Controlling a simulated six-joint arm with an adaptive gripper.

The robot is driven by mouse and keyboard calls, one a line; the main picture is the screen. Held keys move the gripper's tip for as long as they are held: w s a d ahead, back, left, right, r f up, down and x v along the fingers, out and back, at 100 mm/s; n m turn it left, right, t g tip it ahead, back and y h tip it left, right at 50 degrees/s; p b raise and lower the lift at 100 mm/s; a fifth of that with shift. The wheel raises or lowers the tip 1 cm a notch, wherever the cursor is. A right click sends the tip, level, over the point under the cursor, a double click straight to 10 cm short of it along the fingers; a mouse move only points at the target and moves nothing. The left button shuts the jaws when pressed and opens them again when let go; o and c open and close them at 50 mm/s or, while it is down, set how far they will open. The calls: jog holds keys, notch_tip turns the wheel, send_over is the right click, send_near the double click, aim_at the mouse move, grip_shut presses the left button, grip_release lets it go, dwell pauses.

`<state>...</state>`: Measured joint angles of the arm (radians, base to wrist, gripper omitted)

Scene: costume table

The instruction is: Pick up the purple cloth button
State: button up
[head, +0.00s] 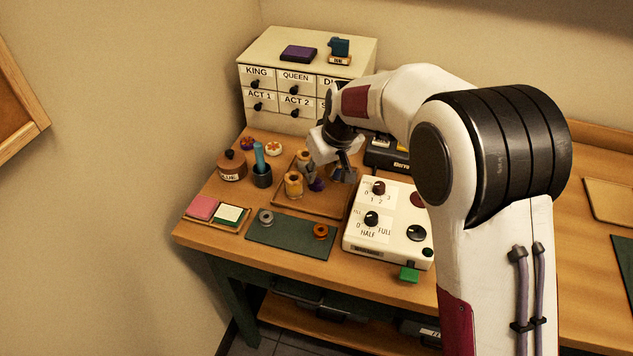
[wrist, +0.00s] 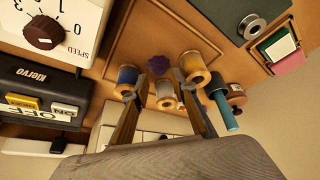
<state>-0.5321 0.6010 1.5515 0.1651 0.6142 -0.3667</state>
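The purple cloth button (head: 317,185) lies on a brown tray (head: 337,211) among thread spools. In the wrist view the purple button (wrist: 158,65) shows as a small scalloped purple piece, just beyond the gap between my fingertips. My gripper (head: 341,173) is low over the tray, just right of the button in the head view. In the wrist view my gripper (wrist: 159,82) has its two fingers spread apart. A spool shows between the fingers, nearer the camera than the button; I cannot tell whether a finger touches it.
A yellow spool (head: 293,185) stands close beside the button, and a blue-wound spool (wrist: 127,77) is near one finger. A white control box (head: 388,250) stands right of the tray. A glue pot (head: 231,166) and a dark cup stand left. Drawers (head: 287,122) rise behind.

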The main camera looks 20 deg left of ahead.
aim_at(317, 180)
jog(key=shift+x, duration=2.25)
jog(key=shift+w, duration=0.1)
jog(key=c, duration=0.8)
